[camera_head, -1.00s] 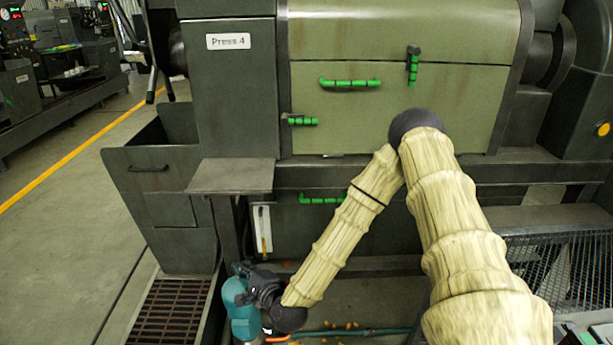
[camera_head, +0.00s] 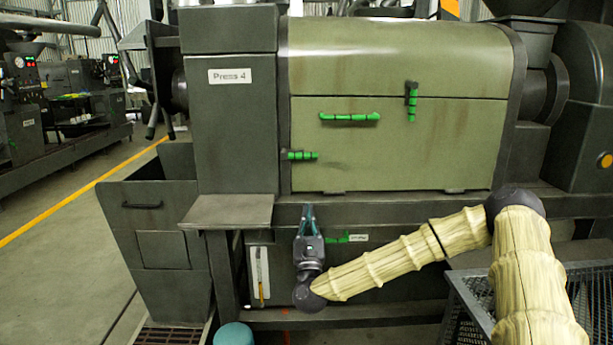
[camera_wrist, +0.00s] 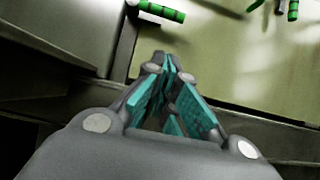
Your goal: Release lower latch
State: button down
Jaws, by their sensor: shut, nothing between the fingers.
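The lower latch (camera_head: 302,155) is a short green bar lying level at the lower left edge of the olive panel (camera_head: 390,150). In the wrist view the same latch (camera_wrist: 162,11) seems to show at the top, ahead of my fingertips and a little left. My gripper (camera_head: 308,208) points up, its teal fingers shut and empty, in front of the dark beam below the panel. The fingertips are below the latch and apart from it. In the wrist view my gripper (camera_wrist: 168,60) has its fingertips together.
A level green handle (camera_head: 349,116) and an upright green latch (camera_head: 411,100) are higher on the panel. A grey ledge (camera_head: 228,211) juts out left of my gripper. A wire-mesh basket (camera_head: 460,310) stands at right. A teal rounded object (camera_head: 232,335) is low in front.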

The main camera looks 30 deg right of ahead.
aim_at(300, 154)
jog(key=shift+s+a+r+p+x, duration=0.2)
jog(key=shift+r+p+x, duration=0.2)
jog(key=shift+x, duration=1.75)
jog(key=shift+s+a+r+p+x, duration=0.2)
jog(key=shift+r+p+x, duration=0.2)
jog(key=shift+x, duration=1.75)
jog(key=shift+s+a+r+p+x, duration=0.15)
jog(key=shift+r+p+x, duration=0.25)
jog(key=shift+x, duration=1.75)
jog(key=shift+n+y, duration=0.3)
jog(key=shift+y, duration=0.1)
